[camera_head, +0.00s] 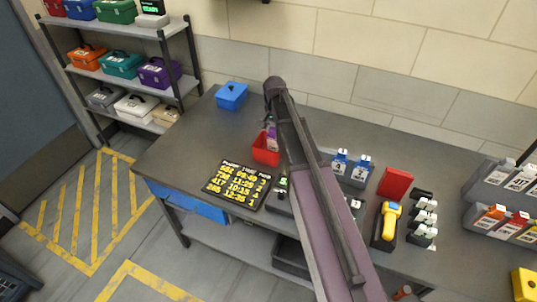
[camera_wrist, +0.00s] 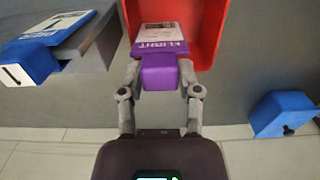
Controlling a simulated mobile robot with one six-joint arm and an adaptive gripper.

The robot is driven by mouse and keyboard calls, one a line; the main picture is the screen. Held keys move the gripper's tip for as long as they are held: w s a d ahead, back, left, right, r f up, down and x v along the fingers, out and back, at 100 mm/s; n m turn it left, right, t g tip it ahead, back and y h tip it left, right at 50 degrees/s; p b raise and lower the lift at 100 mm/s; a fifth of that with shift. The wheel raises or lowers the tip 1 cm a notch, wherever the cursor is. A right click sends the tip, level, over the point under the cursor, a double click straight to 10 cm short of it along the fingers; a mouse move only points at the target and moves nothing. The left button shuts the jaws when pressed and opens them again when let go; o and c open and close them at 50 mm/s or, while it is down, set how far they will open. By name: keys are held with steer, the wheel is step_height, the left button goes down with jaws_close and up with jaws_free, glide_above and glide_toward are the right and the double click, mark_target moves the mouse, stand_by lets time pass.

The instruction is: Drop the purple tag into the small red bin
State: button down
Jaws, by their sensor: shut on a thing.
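The purple tag (camera_wrist: 160,74) is in my gripper (camera_wrist: 159,78) in the wrist view. Its purple end is between the fingers, and its white printed part with the word "FLIGHT" points away from me, over the red bin. The small red bin (camera_wrist: 204,35) lies beyond and below the fingertips; I cannot tell how far below. In the head view the small red bin (camera_head: 265,154) stands on the dark table, left of my arm. A bit of the purple tag (camera_head: 272,142) shows at the bin's top; my arm hides most of my gripper.
A board with yellow text (camera_head: 238,186) lies in front of the red bin. A grey holder with blue tags (camera_head: 352,168) and a yellow scanner (camera_head: 389,220) are right of my arm. The left front tabletop is clear.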

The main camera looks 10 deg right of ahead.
stand_by(0.3)
steer(key=shift+c, duration=1.1)
jaws_free()
steer(key=shift+r, duration=0.1)
